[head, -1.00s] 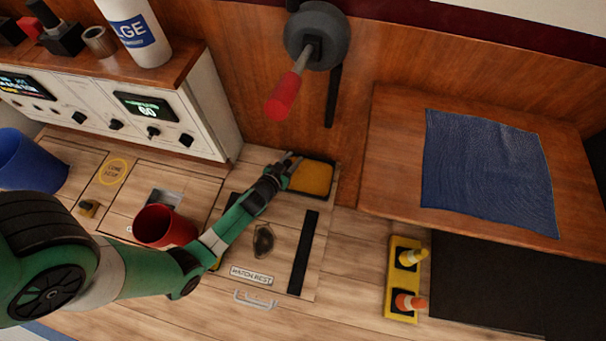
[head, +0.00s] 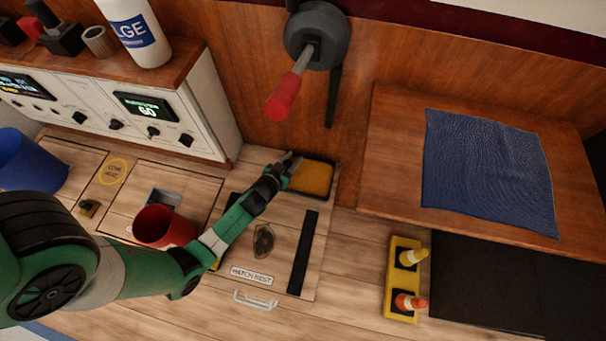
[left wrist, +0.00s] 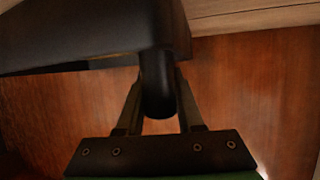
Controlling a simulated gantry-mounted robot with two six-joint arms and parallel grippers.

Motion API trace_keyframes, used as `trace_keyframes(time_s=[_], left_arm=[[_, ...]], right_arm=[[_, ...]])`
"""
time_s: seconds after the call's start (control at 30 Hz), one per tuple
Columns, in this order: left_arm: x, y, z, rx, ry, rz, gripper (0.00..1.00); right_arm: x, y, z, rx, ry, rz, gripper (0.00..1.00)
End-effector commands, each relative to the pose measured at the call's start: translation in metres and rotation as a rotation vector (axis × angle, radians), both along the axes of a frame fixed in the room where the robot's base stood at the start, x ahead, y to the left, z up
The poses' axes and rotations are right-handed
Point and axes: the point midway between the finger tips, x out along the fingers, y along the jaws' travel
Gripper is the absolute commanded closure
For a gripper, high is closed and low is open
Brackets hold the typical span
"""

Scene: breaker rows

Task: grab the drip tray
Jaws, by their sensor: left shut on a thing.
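The drip tray is a small black tray (head: 322,161) with a yellow-orange surface inside. It is by the wooden back wall at the far end of the counter in the head view. My left gripper (head: 289,163) is at its left end. In the left wrist view, my left gripper (left wrist: 157,95) is shut on the rounded dark grip of the tray (left wrist: 85,35), which lies between the two fingers. The tray's underside is hidden in the head view, so I cannot tell whether it touches the counter. My right gripper is not in view.
A red-handled lever (head: 288,95) hangs above the tray. A red cup (head: 163,226) stands beside my left arm. A wooden platform with a blue cloth (head: 488,175) is to the right. A yellow holder with small cones (head: 391,288) stands at the front right.

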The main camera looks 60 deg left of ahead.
Motion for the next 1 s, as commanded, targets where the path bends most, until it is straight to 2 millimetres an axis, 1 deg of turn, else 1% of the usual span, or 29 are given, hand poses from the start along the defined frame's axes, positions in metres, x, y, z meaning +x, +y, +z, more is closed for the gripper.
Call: trace_keyframes(time_s=[0.37,0.47,0.53,0.67,0.7,0.77,0.8,0.9,0.97,1.0], left_arm=[[0.001,0.0,0.003,0.001,-0.003,-0.001,1.0],[0.001,0.0,0.011,0.0,-0.005,0.001,1.0],[0.001,0.0,0.019,0.001,-0.003,0.0,1.0],[0.001,0.0,0.042,0.003,-0.006,0.0,1.0],[0.001,-0.008,0.042,0.003,-0.005,-0.006,1.0],[0.0,-0.02,0.055,0.003,-0.006,-0.007,1.0],[0.0,-0.03,0.068,0.003,-0.006,-0.009,1.0],[-0.001,-0.053,0.096,0.003,-0.007,-0.009,1.0],[-0.002,-0.072,0.099,0.002,-0.004,-0.014,1.0],[-0.003,-0.083,0.104,0.003,-0.005,-0.013,1.0]], right_arm=[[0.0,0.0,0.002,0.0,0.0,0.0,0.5],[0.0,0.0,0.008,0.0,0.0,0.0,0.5],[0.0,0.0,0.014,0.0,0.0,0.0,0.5],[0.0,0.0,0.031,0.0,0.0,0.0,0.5],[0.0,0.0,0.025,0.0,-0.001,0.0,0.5],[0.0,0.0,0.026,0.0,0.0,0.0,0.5],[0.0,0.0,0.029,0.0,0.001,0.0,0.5],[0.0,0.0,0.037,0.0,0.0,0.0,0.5],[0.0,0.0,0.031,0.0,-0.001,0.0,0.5],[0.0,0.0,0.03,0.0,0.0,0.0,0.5]])
